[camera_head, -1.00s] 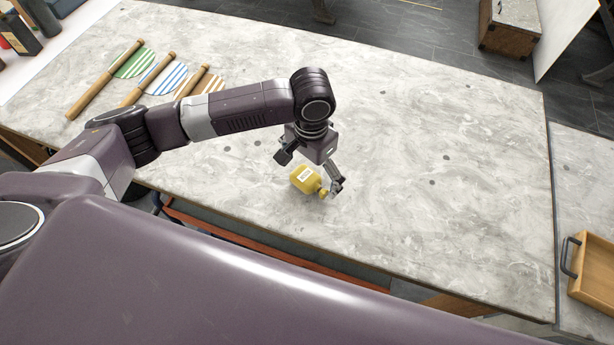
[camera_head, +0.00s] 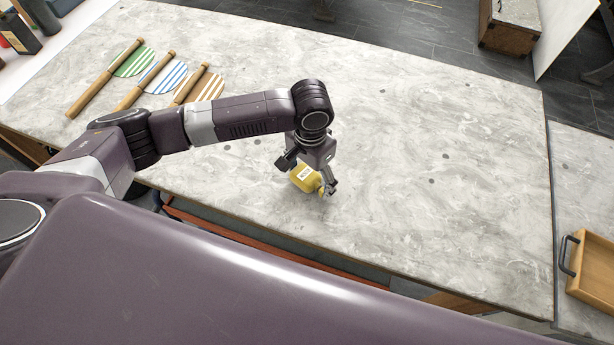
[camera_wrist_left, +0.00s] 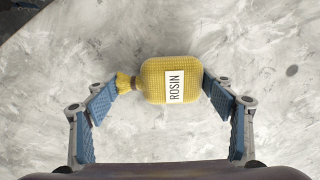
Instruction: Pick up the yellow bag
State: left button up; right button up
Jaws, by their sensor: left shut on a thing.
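The yellow bag (camera_head: 305,178) lies on the pale stone table near its front edge in the head view. In the left wrist view the yellow bag (camera_wrist_left: 170,81) carries a white label reading ROSIN, with its tied neck at the left. My left gripper (camera_head: 308,176) reaches down over it. In the wrist view the left gripper's (camera_wrist_left: 161,85) blue finger pads press on the bag from both ends, one at the neck and one at the base. The bag appears to be at table level. My right gripper is not in view.
Several wooden-handled tools with striped round ends, such as the green one (camera_head: 132,60), lie at the table's back left. A wooden tray (camera_head: 592,265) with a dark handle is at the far right. The stone table (camera_head: 440,200) is clear to the right.

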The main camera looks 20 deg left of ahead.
aim_at(310, 177)
pick_arm(q)
jog(key=shift+r, duration=0.1)
notch_tip(310, 177, up, 20)
dwell(0.5)
